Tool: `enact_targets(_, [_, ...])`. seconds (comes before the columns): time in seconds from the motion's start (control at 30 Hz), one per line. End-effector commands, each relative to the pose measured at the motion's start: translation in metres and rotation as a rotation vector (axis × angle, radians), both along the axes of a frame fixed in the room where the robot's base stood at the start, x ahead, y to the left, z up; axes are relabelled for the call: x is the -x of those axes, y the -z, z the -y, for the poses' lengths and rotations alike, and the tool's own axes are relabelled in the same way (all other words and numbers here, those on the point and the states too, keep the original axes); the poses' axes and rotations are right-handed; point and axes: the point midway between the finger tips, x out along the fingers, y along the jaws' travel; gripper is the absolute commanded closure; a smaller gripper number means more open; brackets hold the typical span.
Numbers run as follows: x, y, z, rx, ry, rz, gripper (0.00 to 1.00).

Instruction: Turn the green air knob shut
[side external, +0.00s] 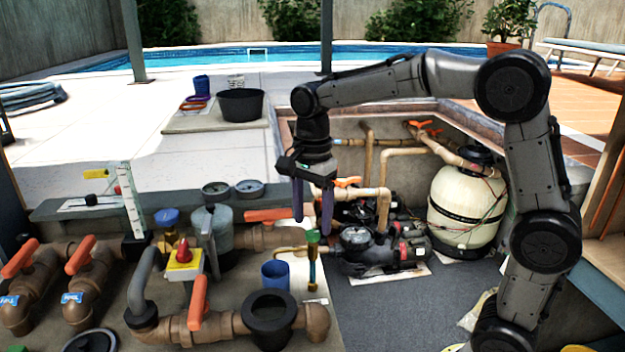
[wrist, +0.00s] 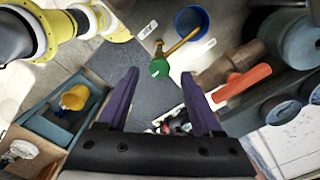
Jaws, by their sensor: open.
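The green air knob (side external: 313,236) sits on top of a thin upright brass fitting in the side external view. It also shows in the wrist view (wrist: 159,68), round and green, at the end of a brass stem. My gripper (side external: 312,226) points straight down with its two purple fingers open, just above the knob. In the wrist view the open fingers (wrist: 160,85) stand apart and the knob lies between and a little beyond their tips. Nothing is held. Whether a finger touches the knob, I cannot tell.
A blue cup (side external: 275,273) stands left of the fitting. An orange-handled valve (side external: 268,214) is close on the left. A black pump (side external: 370,248) and cream filter tank (side external: 463,208) stand to the right. Dark floor (side external: 390,310) in front of the pump is clear.

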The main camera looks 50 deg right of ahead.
Motion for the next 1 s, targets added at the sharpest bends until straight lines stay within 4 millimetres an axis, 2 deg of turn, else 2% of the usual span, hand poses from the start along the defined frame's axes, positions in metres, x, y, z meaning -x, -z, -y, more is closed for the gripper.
enact_targets(0.3, [-0.001,-0.07,0.0,0.0,0.0,0.005,0.33])
enact_targets(0.5, [-0.001,-0.102,0.0,0.0,0.0,0.004,0.33])
enact_targets(0.7, [0.0,-0.115,0.0,0.0,0.001,0.002,0.33])
enact_targets(1.0, [0.0,-0.116,0.0,0.0,0.0,0.001,0.33])
